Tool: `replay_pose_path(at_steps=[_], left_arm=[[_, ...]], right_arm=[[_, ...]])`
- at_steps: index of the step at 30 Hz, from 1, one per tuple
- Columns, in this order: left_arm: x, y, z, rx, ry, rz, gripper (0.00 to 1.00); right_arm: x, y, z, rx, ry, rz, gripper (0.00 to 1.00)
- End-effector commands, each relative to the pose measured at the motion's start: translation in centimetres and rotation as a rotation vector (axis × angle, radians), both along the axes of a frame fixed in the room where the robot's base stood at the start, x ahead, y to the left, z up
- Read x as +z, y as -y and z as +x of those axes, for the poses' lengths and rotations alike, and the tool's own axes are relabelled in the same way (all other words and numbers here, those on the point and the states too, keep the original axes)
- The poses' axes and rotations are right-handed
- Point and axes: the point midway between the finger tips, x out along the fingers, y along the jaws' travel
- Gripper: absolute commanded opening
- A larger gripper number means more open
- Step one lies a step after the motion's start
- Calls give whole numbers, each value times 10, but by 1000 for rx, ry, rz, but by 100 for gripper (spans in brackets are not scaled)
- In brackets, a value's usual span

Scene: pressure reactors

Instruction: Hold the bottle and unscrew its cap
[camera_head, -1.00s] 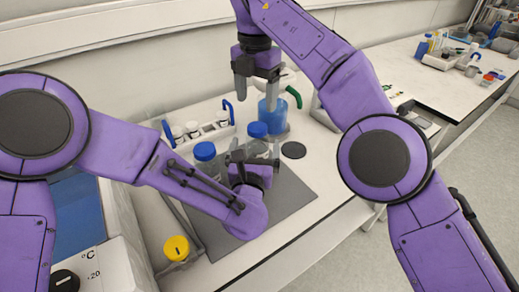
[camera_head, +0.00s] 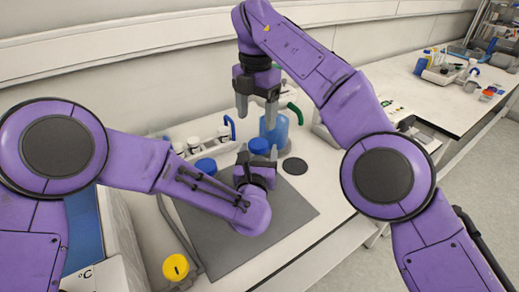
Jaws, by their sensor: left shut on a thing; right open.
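A clear bottle with a blue cap (camera_head: 258,146) stands on the grey mat (camera_head: 265,218). My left gripper (camera_head: 257,159) is shut on this bottle below the cap, coming from the near side. Its wrist and fingers hide most of the bottle's body. The cap sits on top of the bottle. My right gripper (camera_head: 257,108) points down, open and empty, above and slightly behind the cap, with a gap between them. A second blue-capped bottle (camera_head: 205,166) stands to the left, partly hidden by my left arm.
A blue wash bottle (camera_head: 274,130) stands just behind the held bottle. A rack with white-capped vials (camera_head: 194,144) is at the back left. A flat dark disc (camera_head: 295,166) lies to the right. A yellow knob (camera_head: 176,267) is at front left. The mat's front right is clear.

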Motion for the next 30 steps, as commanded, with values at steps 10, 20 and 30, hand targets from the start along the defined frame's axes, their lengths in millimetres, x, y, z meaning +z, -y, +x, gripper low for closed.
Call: replay_pose_path(at_steps=[10, 20, 30], left_arm=[[0, 0, 0, 0, 0, -1, 0], [0, 0, 0, 0, 0, 0, 0], [0, 0, 0, 0, 0, 0, 0]], right_arm=[[2, 0, 1, -1012, 0, -10, 73], [5, 4, 1, -1814, 8, -19, 73], [-14, 6, 2, -1909, 8, -28, 73]])
